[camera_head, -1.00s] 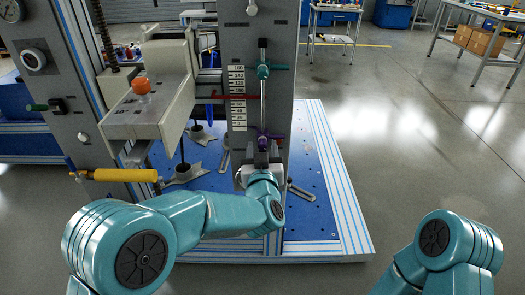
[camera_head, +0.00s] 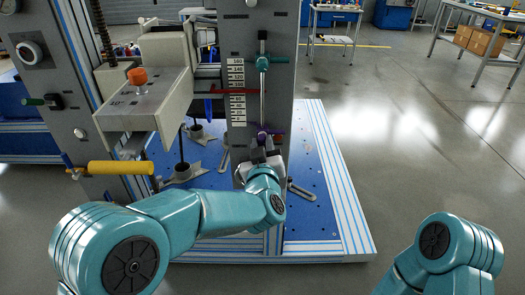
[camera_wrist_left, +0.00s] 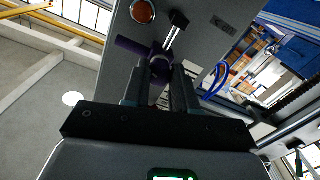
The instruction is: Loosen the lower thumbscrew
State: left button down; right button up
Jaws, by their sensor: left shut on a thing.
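The lower thumbscrew (camera_head: 263,135) is purple, on the thin vertical rod in front of the grey column. My left gripper (camera_head: 262,149) reaches up to it from below, its fingers shut on it. In the left wrist view the purple thumbscrew (camera_wrist_left: 158,66) shows between and beyond the two dark fingertips (camera_wrist_left: 161,80), its bar sticking out to the upper left. The fingers hide part of it. A teal upper thumbscrew (camera_head: 263,63) sits higher on the same rod. My right arm shows at the bottom right, but its gripper is out of view.
A red pointer (camera_head: 233,91) crosses the white scale (camera_head: 237,105) left of the rod. A pale block with an orange knob (camera_head: 137,76) and a yellow cylinder (camera_head: 120,167) stand to the left. The blue base plate (camera_head: 310,215) lies below.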

pick_arm(q)
jog(key=n+b, duration=1.3)
jog(key=n, duration=0.4)
jog(key=shift+b, duration=0.3)
jog(key=shift+r+n+b, duration=0.1)
jog(key=shift+n+b, duration=1)
jog(key=shift+n, duration=1)
pick_arm(e)
jog(key=w+d+f+t, duration=0.1)
jog(key=w+f, duration=0.2)
jog(key=f, duration=0.5)
jog(key=w+d+f+t, duration=0.1)
jog(key=w+f, duration=0.2)
jog(key=f, duration=0.4)
jog(key=shift+f+m+h, duration=0.3)
jog(key=shift+f, duration=0.1)
pick_arm(q)
jog(key=shift+r+n, duration=0.1)
jog(key=shift+n, duration=0.2)
pick_arm(e)
jog(key=shift+d+f, duration=0.1)
pick_arm(q)
jog(key=c, duration=0.9)
grip_release()
